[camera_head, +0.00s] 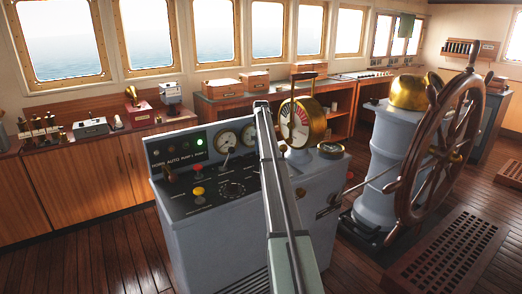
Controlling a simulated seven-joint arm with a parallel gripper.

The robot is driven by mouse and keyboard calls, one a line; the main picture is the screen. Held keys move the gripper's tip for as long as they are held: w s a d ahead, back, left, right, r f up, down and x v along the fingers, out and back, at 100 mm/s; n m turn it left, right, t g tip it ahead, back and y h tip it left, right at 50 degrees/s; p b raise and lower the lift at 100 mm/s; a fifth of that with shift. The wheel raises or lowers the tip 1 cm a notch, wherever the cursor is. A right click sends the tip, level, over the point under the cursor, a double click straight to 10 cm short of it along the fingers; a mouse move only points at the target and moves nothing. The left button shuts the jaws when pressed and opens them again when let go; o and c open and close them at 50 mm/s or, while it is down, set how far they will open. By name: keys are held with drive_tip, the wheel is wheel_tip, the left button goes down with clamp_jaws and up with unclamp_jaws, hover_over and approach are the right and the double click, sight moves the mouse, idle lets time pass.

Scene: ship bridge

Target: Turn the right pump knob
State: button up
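A grey console (222,238) stands in the middle, with an upright panel along its back edge. The panel carries small lettering that seems to read horn, auto and pump, with a row of small round fittings above it. The rightmost of these is a lit green one (199,142), above the pump lettering. A black dial knob (232,190) sits on the sloped top. I cannot tell for sure which fitting is the right pump knob. My arm rises across the console's right part. Its far end, with my gripper (261,104), is beside the gauges; its fingers are too small to make out.
Red and yellow buttons (198,191) and a lever (169,174) stand on the console top. A brass telegraph (299,122) rises right of my arm. A wooden ship's wheel (440,150) is farther right. Wooden cabinets (85,182) line the left wall; floor between is clear.

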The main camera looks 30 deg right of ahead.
clamp_jaws()
drive_tip(key=shift+n, duration=0.4)
drive_tip(key=n, duration=0.5)
drive_tip(key=shift+n, duration=0.3)
drive_tip(key=n, duration=0.5)
drive_tip(key=shift+n, duration=0.4)
drive_tip(key=shift+o, duration=1.1)
unclamp_jaws()
